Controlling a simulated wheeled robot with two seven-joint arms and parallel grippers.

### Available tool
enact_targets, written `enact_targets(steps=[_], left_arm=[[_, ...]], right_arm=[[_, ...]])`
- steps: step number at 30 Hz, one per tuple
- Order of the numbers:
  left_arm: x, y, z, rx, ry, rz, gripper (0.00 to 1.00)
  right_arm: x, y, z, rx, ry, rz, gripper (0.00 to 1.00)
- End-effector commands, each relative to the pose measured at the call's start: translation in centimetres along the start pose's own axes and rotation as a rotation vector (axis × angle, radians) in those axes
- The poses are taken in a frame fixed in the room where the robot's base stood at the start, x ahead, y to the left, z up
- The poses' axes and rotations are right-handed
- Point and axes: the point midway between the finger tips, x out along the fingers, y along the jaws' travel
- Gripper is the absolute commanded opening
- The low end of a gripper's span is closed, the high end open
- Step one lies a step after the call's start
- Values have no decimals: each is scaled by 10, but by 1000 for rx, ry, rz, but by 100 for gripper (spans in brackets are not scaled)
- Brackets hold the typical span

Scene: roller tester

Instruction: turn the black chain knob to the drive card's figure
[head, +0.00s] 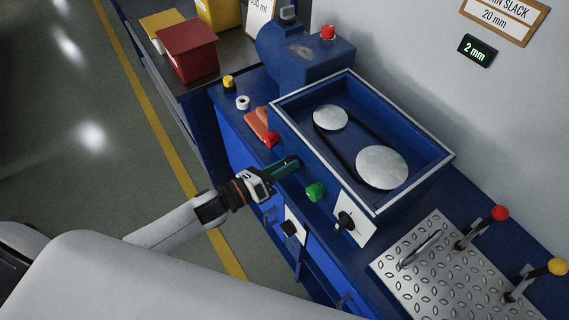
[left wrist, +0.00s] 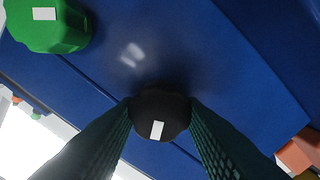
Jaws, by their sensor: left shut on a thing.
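My left gripper (head: 289,164) reaches the front of the blue tester housing in the head view. In the left wrist view its two dark green fingers are shut on a black knob (left wrist: 158,112), one on each side. The knob has a white mark at its lower middle. In the head view the gripper hides this knob. A card (head: 503,15) on the wall, cut off at the top, reads "…N SLACK 20 mm". A small display (head: 477,50) below it reads "2 mm" in green. My right gripper is not in view.
A green knob (head: 316,192) sits close to the right of the gripper; the left wrist view shows it too (left wrist: 47,25). A red knob (head: 270,139) is on the other side. A black switch (head: 345,220) on a white plate and two levers stand further right.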

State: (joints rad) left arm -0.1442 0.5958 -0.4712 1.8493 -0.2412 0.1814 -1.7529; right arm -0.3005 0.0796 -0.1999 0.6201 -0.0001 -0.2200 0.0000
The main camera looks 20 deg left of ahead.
Motion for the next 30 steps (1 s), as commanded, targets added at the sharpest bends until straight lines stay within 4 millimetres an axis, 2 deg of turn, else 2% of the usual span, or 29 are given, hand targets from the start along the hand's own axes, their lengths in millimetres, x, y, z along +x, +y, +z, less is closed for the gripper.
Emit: enact_targets(steps=[30], left_arm=[[0, -2, 0, -967, 1, -1, 13]], right_arm=[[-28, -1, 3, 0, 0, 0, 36]])
